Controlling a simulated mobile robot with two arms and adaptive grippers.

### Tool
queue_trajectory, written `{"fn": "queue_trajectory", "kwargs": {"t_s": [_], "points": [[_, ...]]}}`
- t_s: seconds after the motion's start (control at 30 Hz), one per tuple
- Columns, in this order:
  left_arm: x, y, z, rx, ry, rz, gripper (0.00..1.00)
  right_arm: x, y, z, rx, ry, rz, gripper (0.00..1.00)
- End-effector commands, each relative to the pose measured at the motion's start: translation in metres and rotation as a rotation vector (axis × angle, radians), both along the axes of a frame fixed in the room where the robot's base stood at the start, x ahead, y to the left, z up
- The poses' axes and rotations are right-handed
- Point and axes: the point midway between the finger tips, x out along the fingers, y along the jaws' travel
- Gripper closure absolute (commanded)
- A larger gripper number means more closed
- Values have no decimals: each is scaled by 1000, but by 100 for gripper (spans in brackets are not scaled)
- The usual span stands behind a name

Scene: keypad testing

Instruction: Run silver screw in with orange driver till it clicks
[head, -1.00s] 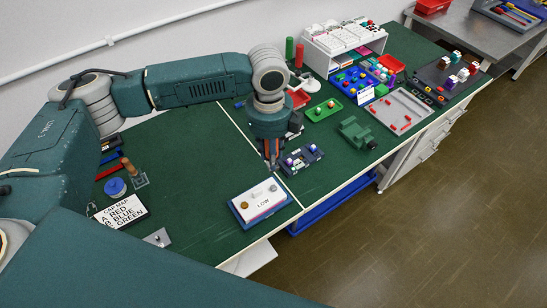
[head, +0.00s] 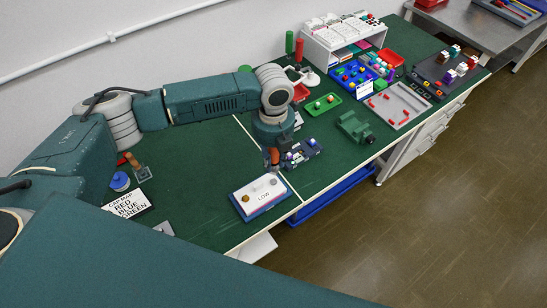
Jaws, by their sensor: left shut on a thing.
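The silver screw (head: 273,182) stands at the far right of the white-topped block marked LOW (head: 254,203). A brass-coloured screw (head: 245,198) sits at the block's left. My left gripper (head: 271,154) points down just beyond the block and is shut on the orange driver (head: 272,161), of which only a small orange-brown part shows. The driver's lower end looks just above or at the silver screw; I cannot tell whether they touch. My right gripper is not in view.
A brown-handled tool (head: 133,161) stands in a grey holder beside a blue round knob (head: 120,181) and a CAP MAP card (head: 128,204). A dark module (head: 303,153) lies close right of my gripper. A green vise-like block (head: 354,127) stands farther right. The mat's middle left is clear.

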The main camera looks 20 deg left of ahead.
Motion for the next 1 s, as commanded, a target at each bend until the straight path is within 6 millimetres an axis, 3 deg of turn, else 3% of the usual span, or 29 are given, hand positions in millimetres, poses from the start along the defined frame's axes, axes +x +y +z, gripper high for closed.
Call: {"fn": "queue_trajectory", "kwargs": {"t_s": [0.1,0.6,1.0], "points": [[0,0,2,-2,-1,-5,100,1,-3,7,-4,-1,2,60],[0,0,-37,-2,-1,-5,100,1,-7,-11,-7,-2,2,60],[0,0,-40,-2,-2,-5,100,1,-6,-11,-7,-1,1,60]]}}
